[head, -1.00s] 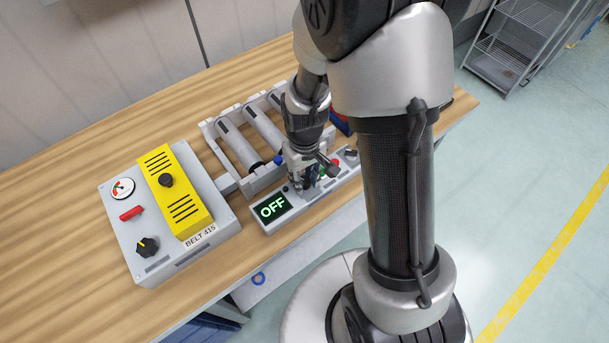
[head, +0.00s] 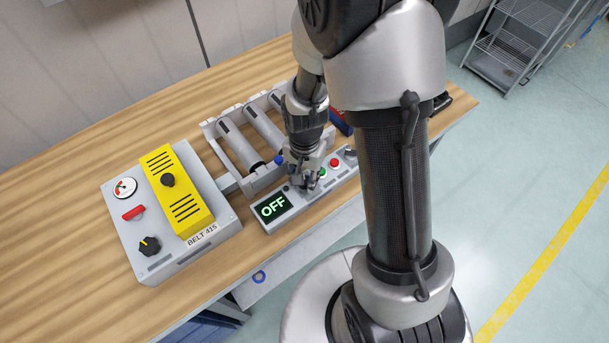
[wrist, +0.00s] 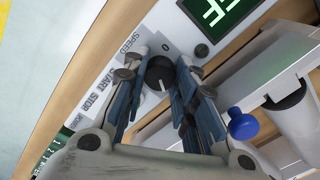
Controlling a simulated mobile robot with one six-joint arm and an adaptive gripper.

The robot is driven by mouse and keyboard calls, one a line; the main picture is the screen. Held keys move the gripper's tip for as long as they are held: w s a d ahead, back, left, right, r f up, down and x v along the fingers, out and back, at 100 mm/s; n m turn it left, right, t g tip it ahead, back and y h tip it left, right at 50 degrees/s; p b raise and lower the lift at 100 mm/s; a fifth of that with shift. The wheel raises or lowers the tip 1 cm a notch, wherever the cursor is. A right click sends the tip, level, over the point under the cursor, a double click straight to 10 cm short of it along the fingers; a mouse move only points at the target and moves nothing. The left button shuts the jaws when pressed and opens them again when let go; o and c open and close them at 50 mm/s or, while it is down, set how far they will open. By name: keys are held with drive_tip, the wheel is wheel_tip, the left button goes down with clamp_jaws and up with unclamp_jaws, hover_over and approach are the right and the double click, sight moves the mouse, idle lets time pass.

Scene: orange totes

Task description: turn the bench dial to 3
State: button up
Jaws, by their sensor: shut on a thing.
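The bench dial (wrist: 159,75) is a round black knob with a white pointer line, on the grey control strip (head: 263,225). It shows between my fingertips in the wrist view, beside the word SPEED and a printed 0. My gripper (wrist: 160,78) is shut on the dial, a blue-padded finger on each side. The pointer line lies roughly along the fingers; other scale marks are hidden, so I cannot read its setting. The strip's display (head: 273,206) reads OFF in green.
Green (head: 322,173) and red (head: 335,162) buttons lie close right of my gripper. A roller conveyor (head: 238,147) stands behind, with a blue knob (wrist: 243,124) near my fingers. A grey BELT 415 box (head: 166,262) with its own black dial (head: 149,246) is left.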

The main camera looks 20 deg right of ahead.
sight(305, 179)
drive_tip(key=m, duration=0.5)
drive_tip(key=shift+m, duration=0.3)
idle(0.4)
drive_tip(key=o, duration=1.1)
wheel_tip(305, 179, up, 12)
drive_tip(key=shift+r, duration=0.1)
idle(0.4)
